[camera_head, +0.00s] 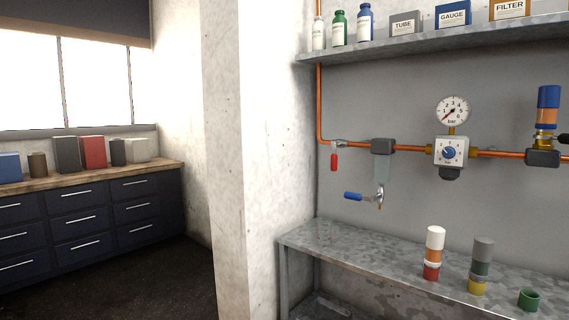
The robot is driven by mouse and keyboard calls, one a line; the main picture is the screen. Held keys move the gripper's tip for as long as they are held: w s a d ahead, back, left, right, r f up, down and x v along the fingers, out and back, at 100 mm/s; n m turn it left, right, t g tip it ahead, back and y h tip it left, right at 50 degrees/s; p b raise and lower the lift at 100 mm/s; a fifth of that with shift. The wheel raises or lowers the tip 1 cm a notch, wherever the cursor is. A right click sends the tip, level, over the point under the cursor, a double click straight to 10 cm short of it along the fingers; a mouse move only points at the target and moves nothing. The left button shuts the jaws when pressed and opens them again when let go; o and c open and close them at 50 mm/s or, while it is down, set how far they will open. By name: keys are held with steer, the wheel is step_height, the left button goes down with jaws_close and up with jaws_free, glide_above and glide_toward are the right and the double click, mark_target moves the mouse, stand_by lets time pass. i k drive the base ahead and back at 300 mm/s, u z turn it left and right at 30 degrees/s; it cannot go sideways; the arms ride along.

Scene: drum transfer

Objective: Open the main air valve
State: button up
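A copper pipe (409,149) runs along the grey wall. Near its left bend a small valve has a red lever (334,161) that hangs straight down, across the horizontal pipe. No label shows which valve is the main air valve. My gripper is not in view.
A metal bench (379,258) below holds stacked coloured cylinders (433,254) and a green ring (529,299). A shelf (430,42) above carries bottles and boxes. A white wall pillar (225,150) stands left of the bench. Dark floor (165,275) is clear before the drawers.

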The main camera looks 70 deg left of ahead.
mark_target(333, 165)
steer(key=u, duration=2.55)
steer(key=k, duration=1.3)
steer(key=u, duration=0.6)
steer(key=i, duration=1.95)
steer(key=z, duration=0.65)
steer(key=i, duration=0.4)
steer(key=z, duration=0.35)
